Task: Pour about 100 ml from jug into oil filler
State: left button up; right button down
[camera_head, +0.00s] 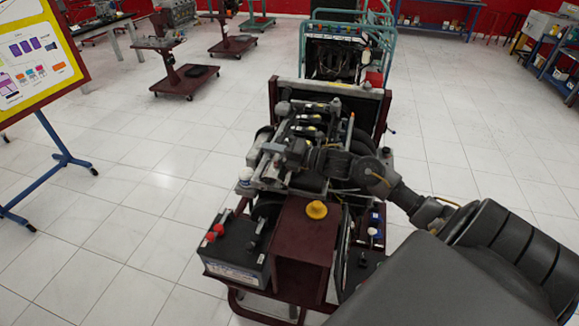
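The engine trainer (330,110) stands in the middle of the camera_head view, with the engine on a dark red frame. My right arm comes in from the right. My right gripper (286,153) is over the near part of the engine; its fingers blend with the grey and dark engine parts, so I cannot tell whether they are open or hold anything. I cannot make out a jug or the oil filler opening. A yellow cap-like piece (316,209) rests on the dark red box (303,240) in front of the engine. My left gripper is not in view.
A black battery (235,252) with red terminal caps is at the trainer's front left. A small white-topped part (245,176) is at the engine's left. A yellow board (40,60) on a blue stand is at far left. Tiled floor (130,210) is clear between them.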

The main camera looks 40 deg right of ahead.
aim_at(271, 166)
jog(key=shift+w+d+r+m+p, duration=0.25)
jog(key=shift+d+r+m+p, duration=0.2)
jog(key=shift+m+p, duration=0.1)
dwell(1.6)
jog(key=shift+s+a+f+n+b, duration=0.15)
jog(key=shift+a+f+n+b, duration=0.1)
jog(key=shift+f+b, duration=0.1)
jog(key=a+f+n+b, duration=0.1)
jog(key=b, duration=0.1)
jog(key=s+f+n+b, duration=0.1)
jog(key=b, duration=0.2)
jog(key=shift+a+f, duration=0.35)
jog(key=shift+a, duration=0.05)
jog(key=n+b, duration=0.1)
jog(key=s+a+n+b, duration=0.1)
jog(key=n+b, duration=0.1)
jog(key=shift+a+r, duration=0.25)
jog(key=shift+r, duration=0.15)
jog(key=shift+a+r, duration=0.1)
jog(key=shift+r, duration=0.35)
